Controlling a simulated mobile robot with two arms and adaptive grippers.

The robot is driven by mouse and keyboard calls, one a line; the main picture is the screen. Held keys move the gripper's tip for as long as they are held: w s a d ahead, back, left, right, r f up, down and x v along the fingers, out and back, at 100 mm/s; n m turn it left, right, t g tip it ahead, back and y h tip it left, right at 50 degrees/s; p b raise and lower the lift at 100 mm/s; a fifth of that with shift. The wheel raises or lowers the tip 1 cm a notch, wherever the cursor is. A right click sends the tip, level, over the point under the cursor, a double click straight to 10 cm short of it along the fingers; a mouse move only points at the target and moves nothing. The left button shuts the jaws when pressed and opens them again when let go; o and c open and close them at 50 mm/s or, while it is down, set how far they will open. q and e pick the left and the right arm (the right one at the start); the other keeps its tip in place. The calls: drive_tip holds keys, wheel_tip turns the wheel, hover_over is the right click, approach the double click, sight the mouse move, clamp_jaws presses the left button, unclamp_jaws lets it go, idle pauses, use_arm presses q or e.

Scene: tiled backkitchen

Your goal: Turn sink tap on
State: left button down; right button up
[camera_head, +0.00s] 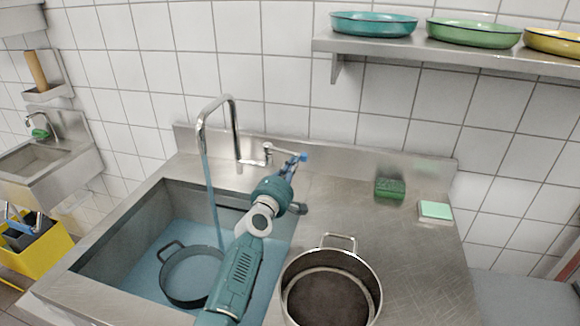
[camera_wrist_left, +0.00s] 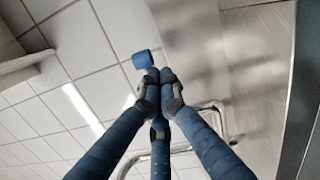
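The chrome sink tap (camera_head: 232,115) stands behind the basin (camera_head: 130,235), its arched spout over the water. A blue stream (camera_head: 209,185) falls from the spout into the basin. The tap's lever (camera_head: 284,150) points right from its base. My left gripper (camera_head: 297,165) is just right of the tap base, at the lever's outer end; I cannot tell whether they touch. In the left wrist view its blue fingers (camera_wrist_left: 158,85) are drawn together, with no object clearly between them. Chrome tubing (camera_wrist_left: 212,108) shows behind them. My right gripper is out of view.
A pot (camera_head: 190,275) sits in the blue water. Another pot (camera_head: 330,285) stands on the counter, right of my arm. A shelf (camera_head: 450,55) with plates hangs above.

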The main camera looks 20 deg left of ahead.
use_arm(q)
drive_tip(key=shift+d+r, duration=0.35)
drive_tip(key=s+a+f, duration=0.1)
drive_tip(key=s, duration=1.1)
drive_tip(key=shift+a+f, duration=0.15)
